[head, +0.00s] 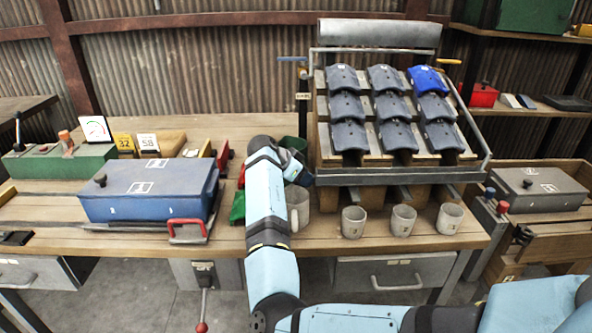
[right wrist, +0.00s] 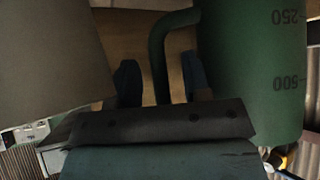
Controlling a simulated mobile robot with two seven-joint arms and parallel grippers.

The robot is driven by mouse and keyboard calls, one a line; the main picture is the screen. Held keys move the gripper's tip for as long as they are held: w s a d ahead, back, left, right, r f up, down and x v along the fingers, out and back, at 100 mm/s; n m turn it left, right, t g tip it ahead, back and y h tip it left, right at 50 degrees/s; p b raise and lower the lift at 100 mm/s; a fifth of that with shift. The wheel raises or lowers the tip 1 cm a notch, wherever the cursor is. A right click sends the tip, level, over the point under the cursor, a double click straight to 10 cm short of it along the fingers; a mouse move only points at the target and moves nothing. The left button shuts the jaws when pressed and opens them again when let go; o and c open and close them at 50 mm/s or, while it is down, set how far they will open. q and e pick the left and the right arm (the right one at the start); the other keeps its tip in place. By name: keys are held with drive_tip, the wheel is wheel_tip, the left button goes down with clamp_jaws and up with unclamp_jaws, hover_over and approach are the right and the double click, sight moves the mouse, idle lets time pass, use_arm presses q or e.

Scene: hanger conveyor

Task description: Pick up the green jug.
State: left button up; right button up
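The green jug (head: 293,143) stands on the wooden bench, mostly hidden behind my right arm in the head view. In the right wrist view the green jug (right wrist: 250,75), marked 250 and 500, fills the right side. Its green handle (right wrist: 158,60) stands between the two dark blue fingers of my right gripper (right wrist: 160,76). A gap shows on each side of the handle, so the fingers are open around it and not clamped. In the head view my right gripper is largely covered by its own arm. My left gripper is not in view.
Several grey mugs (head: 353,222) stand to the right, below a tilted rack (head: 476,150) of dark curved pieces. A blue case (head: 150,195) lies left.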

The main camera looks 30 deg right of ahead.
clamp_jaws()
